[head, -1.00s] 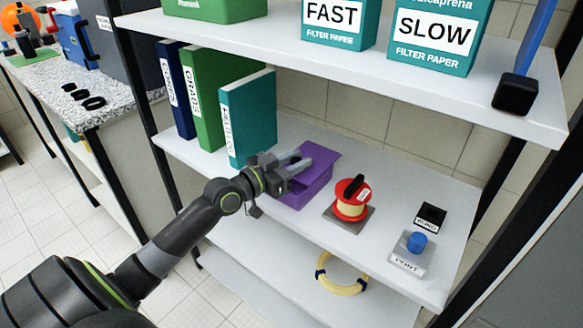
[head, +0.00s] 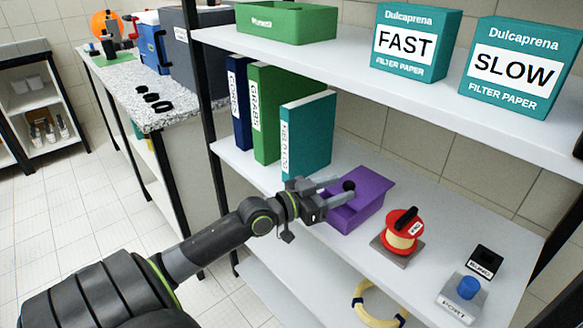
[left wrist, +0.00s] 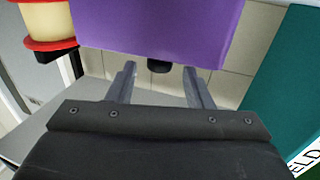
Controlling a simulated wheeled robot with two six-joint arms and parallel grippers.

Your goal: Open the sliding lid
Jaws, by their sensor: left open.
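The purple box (head: 352,220) stands on the middle shelf. Its purple lid (head: 377,183) sits toward the back right and sticks out past the box there. An opening shows at the box's near left end. A black knob (head: 349,185) rises from the lid. My left gripper (head: 344,190) is open and reaches over the box from the left, with its fingertips close to the knob. In the left wrist view, the purple lid (left wrist: 158,28) fills the top and the knob (left wrist: 159,66) shows between the two spread fingers, apart from both. My right gripper is not in view.
Teal, green and blue binders (head: 308,135) stand just left of the box. A red and yellow spool (head: 402,232) sits on its right, then a blue-topped port block (head: 465,295) and a black block (head: 485,262). The upper shelf (head: 300,60) hangs above, carrying filter paper boxes.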

